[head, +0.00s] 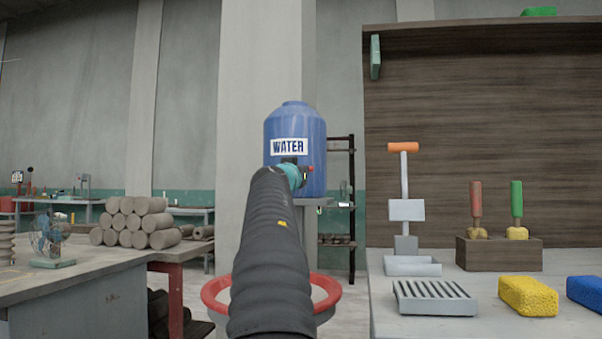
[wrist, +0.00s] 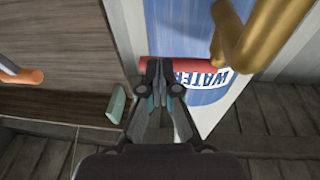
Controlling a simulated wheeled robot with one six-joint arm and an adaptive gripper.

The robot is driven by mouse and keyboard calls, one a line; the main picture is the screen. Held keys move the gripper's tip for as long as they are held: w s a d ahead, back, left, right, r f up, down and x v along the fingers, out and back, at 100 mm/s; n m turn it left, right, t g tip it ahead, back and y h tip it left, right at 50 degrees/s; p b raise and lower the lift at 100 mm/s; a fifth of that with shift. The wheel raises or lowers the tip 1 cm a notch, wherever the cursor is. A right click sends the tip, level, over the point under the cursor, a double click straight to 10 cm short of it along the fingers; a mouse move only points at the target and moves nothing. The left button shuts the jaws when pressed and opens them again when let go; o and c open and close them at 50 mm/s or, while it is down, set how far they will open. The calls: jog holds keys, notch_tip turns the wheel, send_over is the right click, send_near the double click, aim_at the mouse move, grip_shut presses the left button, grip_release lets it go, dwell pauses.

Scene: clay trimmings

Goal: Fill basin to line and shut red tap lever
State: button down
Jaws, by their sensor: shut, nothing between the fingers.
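A blue barrel (head: 297,130) labelled WATER stands straight ahead; it also shows in the wrist view (wrist: 200,97). A brass tap part (wrist: 262,35) is close at upper right in the wrist view. The red lever (wrist: 190,64) lies across the picture just beyond my fingertips; a bit of red shows beside the gripper in the head view (head: 311,169). My gripper (wrist: 160,68) is shut and empty, its tips at the lever; I cannot tell whether they touch. A basin with a red rim (head: 328,292) is below, behind my arm. Its inside, water and line are hidden.
At right, a grey table (head: 560,322) holds a slotted grey block (head: 434,298), a yellow sponge (head: 528,295), a blue sponge (head: 584,290) and a tool stand (head: 498,254). At left, a bench (head: 80,295) carries a fan (head: 48,240); clay logs (head: 135,222) are stacked behind.

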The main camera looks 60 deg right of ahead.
jog(key=shift+a, duration=0.1)
jog(key=s+b+v, duration=0.1)
jog(key=v, duration=1.2)
jog(key=shift+s+f, duration=0.15)
jog(key=shift+s, duration=0.1)
jog(key=shift+a, duration=0.15)
